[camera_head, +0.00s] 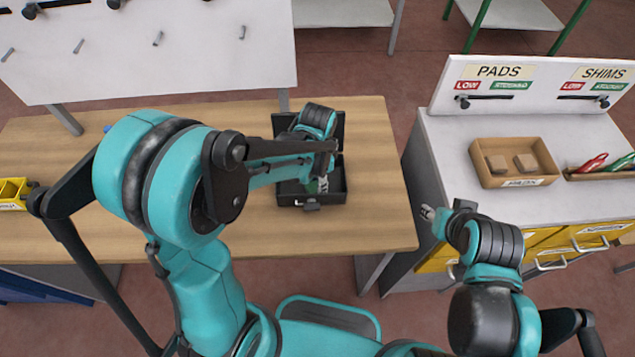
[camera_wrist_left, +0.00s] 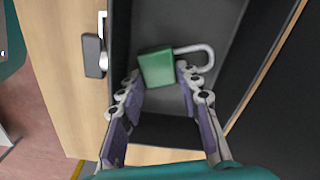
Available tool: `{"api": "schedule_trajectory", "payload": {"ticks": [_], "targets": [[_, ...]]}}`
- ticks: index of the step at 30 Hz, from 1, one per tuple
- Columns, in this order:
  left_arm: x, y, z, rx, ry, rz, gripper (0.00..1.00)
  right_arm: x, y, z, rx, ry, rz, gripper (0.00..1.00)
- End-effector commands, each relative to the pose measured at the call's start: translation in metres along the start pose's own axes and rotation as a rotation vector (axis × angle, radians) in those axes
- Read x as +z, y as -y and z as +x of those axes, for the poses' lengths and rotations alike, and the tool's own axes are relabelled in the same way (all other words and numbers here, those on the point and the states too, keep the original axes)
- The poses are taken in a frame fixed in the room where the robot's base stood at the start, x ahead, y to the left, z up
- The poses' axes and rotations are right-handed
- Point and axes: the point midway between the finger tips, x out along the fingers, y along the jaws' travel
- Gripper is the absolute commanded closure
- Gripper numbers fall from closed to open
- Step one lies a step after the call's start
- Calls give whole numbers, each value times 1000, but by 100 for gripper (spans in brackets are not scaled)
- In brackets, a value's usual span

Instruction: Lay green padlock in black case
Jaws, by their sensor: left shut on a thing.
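The black case (camera_head: 338,184) stands open on the wooden table, and its dark inside (camera_wrist_left: 200,25) fills much of the left wrist view. My left gripper (camera_head: 318,184) reaches down over the case. In the left wrist view its fingertips (camera_wrist_left: 160,78) are shut on the green padlock (camera_wrist_left: 157,69), whose grey shackle points right. The padlock is within the case's outline; I cannot tell whether it touches the floor. In the head view my arm mostly hides it. My right gripper (camera_head: 428,213) is away from the case, by the grey cabinet; its opening is unclear.
The wooden table (camera_head: 375,150) is clear right of the case. A cardboard bin of pads (camera_head: 515,160) and a tray with red and green tools (camera_head: 600,170) stand on the grey cabinet. A yellow bin (camera_head: 12,190) is at the far left. A white pegboard (camera_head: 150,45) rises behind the table.

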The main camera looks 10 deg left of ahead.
Motion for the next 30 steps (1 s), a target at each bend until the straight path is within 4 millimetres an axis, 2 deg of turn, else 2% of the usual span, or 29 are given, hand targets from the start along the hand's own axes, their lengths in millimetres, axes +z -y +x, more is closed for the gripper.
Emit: {"api": "schedule_trajectory", "payload": {"ticks": [3, 4, 13, 17, 30], "targets": [[0, 0, 5, 0, 0, 0, 98, 3, 0, 4, 0, 0, 0, 60], [0, 0, 4, 0, 0, 0, 58, 2, 0, 3, 0, 0, 0, 60], [0, 0, 2, 0, 0, 0, 58, 1, 0, 2, 0, 0, 0, 60], [0, 0, -7, 0, 0, 0, 58, -2, 0, -3, 0, 0, 0, 60], [0, 0, -98, 0, 0, 0, 58, -18, 0, -26, 0, 0, 0, 60]]}}
